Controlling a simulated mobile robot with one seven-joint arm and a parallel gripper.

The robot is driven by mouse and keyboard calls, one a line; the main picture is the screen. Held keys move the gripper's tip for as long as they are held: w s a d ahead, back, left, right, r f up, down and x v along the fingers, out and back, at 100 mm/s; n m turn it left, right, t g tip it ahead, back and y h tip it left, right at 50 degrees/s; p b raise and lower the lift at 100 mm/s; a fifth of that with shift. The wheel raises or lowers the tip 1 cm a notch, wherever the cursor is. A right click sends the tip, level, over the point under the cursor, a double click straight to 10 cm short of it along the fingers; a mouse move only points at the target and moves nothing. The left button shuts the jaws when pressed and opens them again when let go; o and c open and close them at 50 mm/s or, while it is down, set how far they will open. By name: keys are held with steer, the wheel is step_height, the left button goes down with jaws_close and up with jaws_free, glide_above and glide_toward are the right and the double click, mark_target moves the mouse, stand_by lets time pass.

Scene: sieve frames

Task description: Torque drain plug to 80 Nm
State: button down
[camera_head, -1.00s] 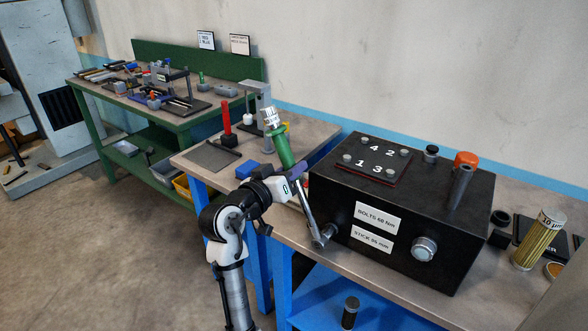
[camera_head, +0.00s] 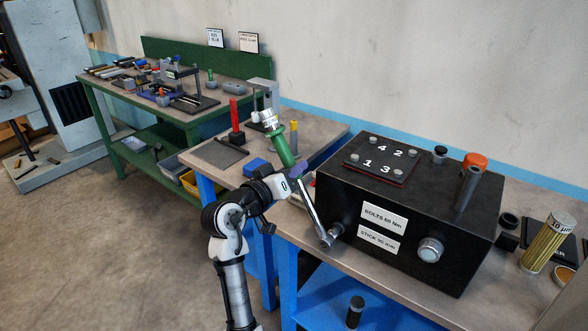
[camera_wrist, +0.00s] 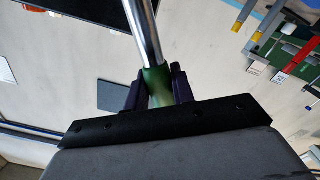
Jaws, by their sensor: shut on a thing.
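My gripper (camera_head: 291,172) is shut on the green handle of a torque wrench (camera_head: 283,151). The wrench is tilted, its silver shaft running down to the right and its marked scale end up. The wrist view shows the green grip between the dark fingers (camera_wrist: 158,85), with the steel shaft (camera_wrist: 143,30) leading away. The wrench's head end meets a round plug (camera_head: 336,230) low on the left side of the black housing (camera_head: 330,190); I cannot tell how fully it is seated. The housing bears labels "BOLTS 68 Nm" and "STICK 35 mm".
A numbered plate (camera_head: 381,160) with bolts, an orange cap (camera_head: 475,161) and a grey post are on top of the housing. A round fitting (camera_head: 430,249) sticks out of its front. A yellow filter (camera_head: 547,241) stands right. A green bench (camera_head: 188,118) is behind. Floor at left is clear.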

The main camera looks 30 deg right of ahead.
steer(key=shift+w+a+f+n, duration=0.25)
steer(key=shift+w+n, duration=0.05)
steer(key=shift+w, duration=0.2)
steer(key=shift+w+a+f+n, duration=0.25)
steer(key=shift+w+f+n, duration=0.25)
steer(key=shift+w, duration=0.15)
steer(key=shift+w+a+f+n, duration=0.25)
steer(key=shift+w+f+n, duration=0.25)
steer(key=shift+w+f, duration=0.1)
steer(key=shift+s+r, duration=0.1)
steer(key=shift+s+d+r+m, duration=0.25)
steer(key=shift+s+r+m, duration=0.25)
stand_by(0.3)
steer(key=shift+s+d+r, duration=0.1)
steer(key=shift+s+r, duration=0.05)
stand_by(0.4)
